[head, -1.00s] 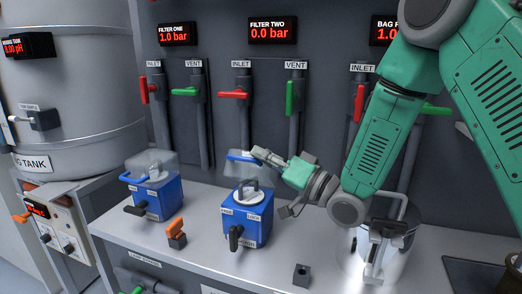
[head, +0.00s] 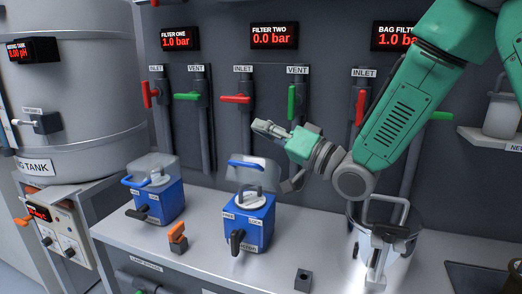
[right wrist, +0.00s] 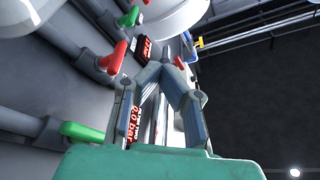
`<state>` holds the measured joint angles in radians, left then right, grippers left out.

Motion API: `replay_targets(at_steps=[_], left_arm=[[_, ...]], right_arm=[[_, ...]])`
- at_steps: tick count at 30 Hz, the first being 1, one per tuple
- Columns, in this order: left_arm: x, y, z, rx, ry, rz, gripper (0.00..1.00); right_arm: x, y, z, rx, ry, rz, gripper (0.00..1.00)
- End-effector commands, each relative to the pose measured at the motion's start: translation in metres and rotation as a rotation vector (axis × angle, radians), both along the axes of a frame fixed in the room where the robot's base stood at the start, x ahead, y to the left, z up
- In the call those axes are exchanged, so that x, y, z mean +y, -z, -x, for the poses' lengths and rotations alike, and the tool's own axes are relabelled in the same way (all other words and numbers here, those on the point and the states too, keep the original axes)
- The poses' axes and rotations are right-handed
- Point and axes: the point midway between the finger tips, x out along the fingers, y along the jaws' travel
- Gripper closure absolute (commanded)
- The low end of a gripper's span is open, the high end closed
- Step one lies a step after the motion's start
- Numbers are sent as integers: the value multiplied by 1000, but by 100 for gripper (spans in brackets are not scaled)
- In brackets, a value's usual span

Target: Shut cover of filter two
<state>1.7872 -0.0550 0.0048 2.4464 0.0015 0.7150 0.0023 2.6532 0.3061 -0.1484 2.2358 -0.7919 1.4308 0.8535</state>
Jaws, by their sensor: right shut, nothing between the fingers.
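Filter two is the middle blue box (head: 247,222) on the bench, with a round lid and grey handle on top and a black lever in front. Its clear cover (head: 262,173) stands raised at the back of the box, its blue handle (head: 245,163) near the upper edge. My right gripper (head: 266,128) is shut and empty, above the cover and apart from it, pointing left toward the wall. In the right wrist view its fingers (right wrist: 165,70) converge with nothing between them. My left gripper is not in view.
Filter one (head: 156,200) stands to the left with its clear cover lowered over it. An orange-handled valve (head: 178,238) sits between the boxes. Red (head: 236,99) and green (head: 292,102) valve handles stick out from the wall pipes.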

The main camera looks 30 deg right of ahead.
Motion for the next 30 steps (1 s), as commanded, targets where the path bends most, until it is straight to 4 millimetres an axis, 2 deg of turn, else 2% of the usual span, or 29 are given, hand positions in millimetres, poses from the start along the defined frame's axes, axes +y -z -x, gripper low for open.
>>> replay_targets(at_steps=[1, 6, 10, 16, 21, 24, 27, 30], left_arm=[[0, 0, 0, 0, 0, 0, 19], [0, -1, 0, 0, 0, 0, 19], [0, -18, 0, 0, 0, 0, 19], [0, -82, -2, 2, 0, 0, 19], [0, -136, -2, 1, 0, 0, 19], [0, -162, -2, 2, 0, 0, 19], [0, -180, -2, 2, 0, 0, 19], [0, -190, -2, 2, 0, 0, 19]], right_arm=[[0, -9, 0, -5, 0, 0, 100], [0, -25, -1, 1, -1, 0, 100], [-3, -33, -3, 21, -20, 24, 100], [-16, -39, -4, 86, -111, 150, 100], [-35, -29, 5, 143, -200, 299, 100], [-47, -20, 14, 167, -244, 382, 100], [-57, -10, 23, 186, -279, 449, 100], [-63, -2, 29, 197, -302, 495, 100]])
